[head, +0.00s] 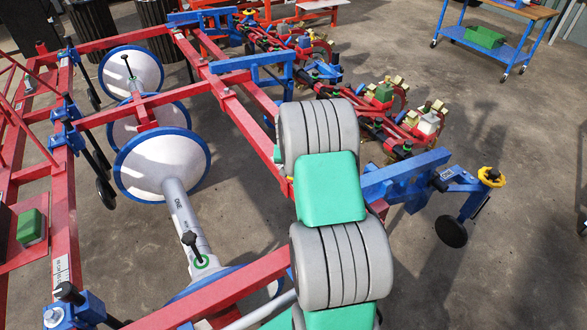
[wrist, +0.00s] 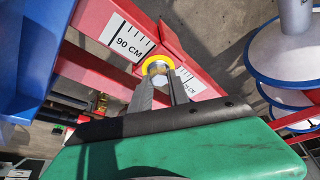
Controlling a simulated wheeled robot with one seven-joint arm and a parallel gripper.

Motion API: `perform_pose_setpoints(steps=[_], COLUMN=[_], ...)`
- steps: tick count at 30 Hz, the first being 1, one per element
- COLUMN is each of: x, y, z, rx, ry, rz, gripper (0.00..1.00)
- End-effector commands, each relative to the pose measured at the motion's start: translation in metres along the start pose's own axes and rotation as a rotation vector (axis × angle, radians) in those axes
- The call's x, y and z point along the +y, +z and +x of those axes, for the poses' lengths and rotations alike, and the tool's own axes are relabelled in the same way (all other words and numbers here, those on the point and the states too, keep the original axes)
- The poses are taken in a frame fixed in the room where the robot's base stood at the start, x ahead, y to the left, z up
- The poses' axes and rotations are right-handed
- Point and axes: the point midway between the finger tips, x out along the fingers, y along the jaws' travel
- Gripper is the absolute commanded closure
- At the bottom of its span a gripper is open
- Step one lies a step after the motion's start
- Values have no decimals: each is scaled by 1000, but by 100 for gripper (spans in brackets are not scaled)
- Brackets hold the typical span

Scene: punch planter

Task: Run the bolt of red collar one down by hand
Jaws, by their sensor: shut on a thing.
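In the wrist view, a pale bolt head (wrist: 157,69) sits inside a yellow ring on a red steel part. My gripper (wrist: 159,84) reaches it with two grey fingers, one on each side of the bolt head, and is shut on it. Red metal around the bolt (wrist: 175,44) stands against a red beam (wrist: 88,68) with white scale labels; one reads 90 CM (wrist: 127,40). I cannot tell whether the bolt is fully seated. In the head view my arm hides the gripper, the bolt and the collar.
Blue brackets (head: 405,178) stand close to my arm on the right. A grey tube marked ONE (head: 180,208) and blue-rimmed white discs (head: 162,164) are to the left. Planter row units (head: 385,95) fill the back. Concrete floor (head: 520,250) is open at right.

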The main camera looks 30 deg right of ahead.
Motion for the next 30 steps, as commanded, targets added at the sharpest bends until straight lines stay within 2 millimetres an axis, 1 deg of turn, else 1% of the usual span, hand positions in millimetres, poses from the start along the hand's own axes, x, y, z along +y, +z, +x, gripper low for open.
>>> perform_pose_setpoints(steps=[21, 30], x=[-4, -4], y=[-1, -2], z=[2, 1], rx=[2, 1], ry=[257, 347], rz=[623, 840], gripper=[100, 100])
